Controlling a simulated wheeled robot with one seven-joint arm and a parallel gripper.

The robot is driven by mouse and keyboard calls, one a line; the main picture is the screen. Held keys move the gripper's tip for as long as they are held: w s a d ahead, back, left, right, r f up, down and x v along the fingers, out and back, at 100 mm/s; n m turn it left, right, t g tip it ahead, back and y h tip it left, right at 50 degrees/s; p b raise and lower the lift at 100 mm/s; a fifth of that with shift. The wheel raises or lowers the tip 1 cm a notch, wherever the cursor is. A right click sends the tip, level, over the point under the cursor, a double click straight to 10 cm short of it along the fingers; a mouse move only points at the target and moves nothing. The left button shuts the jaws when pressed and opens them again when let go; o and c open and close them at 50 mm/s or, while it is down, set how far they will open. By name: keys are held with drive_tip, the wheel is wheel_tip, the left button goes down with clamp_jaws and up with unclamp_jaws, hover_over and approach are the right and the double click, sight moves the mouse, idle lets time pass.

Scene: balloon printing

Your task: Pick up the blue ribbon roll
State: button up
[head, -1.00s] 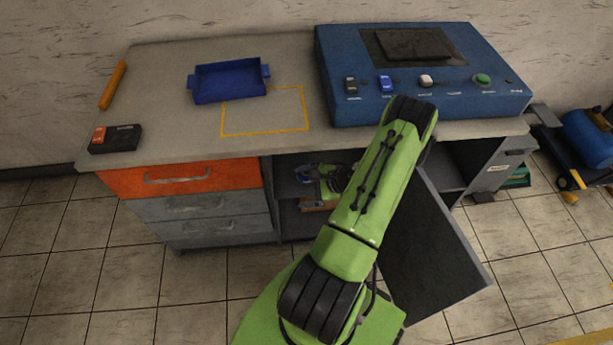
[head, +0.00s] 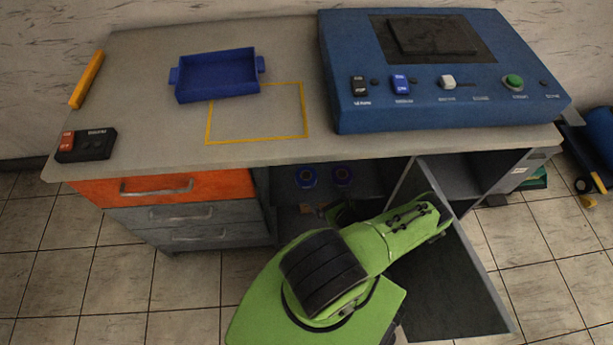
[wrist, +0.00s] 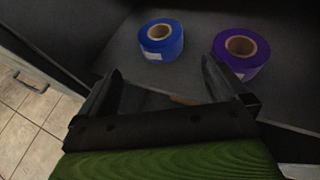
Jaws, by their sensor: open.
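The blue ribbon roll (wrist: 161,38) lies flat on a shelf inside the cabinet, at the upper middle of the wrist view. In the head view the blue roll (head: 306,177) shows dimly in the open compartment under the worktop. A purple ribbon roll (wrist: 241,53) lies to its right, also visible in the head view (head: 342,176). My gripper (wrist: 160,82) is open and empty, its two fingers pointing toward the shelf. The blue roll is ahead of the gap between the fingertips, apart from them. In the head view my gripper is mostly hidden behind my arm.
An open cabinet door (head: 447,278) stands right of the compartment, close to my arm. Orange and grey drawers (head: 190,213) are on the left. The worktop (head: 285,65) above carries a blue tray (head: 217,75) and a blue machine (head: 440,70).

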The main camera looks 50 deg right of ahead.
sight(310, 180)
drive_tip(key=x, duration=0.2)
drive_tip(key=b+x, duration=0.1)
drive_tip(key=x, duration=0.1)
drive_tip(key=b+x, duration=0.1)
drive_tip(key=x, duration=0.1)
drive_tip(key=shift+f, duration=0.3)
drive_tip(key=b+x, duration=0.3)
drive_tip(key=x, duration=0.3)
drive_tip(key=shift+r, duration=0.3)
drive_tip(key=c, duration=0.9)
drive_tip(key=shift+r, duration=0.15)
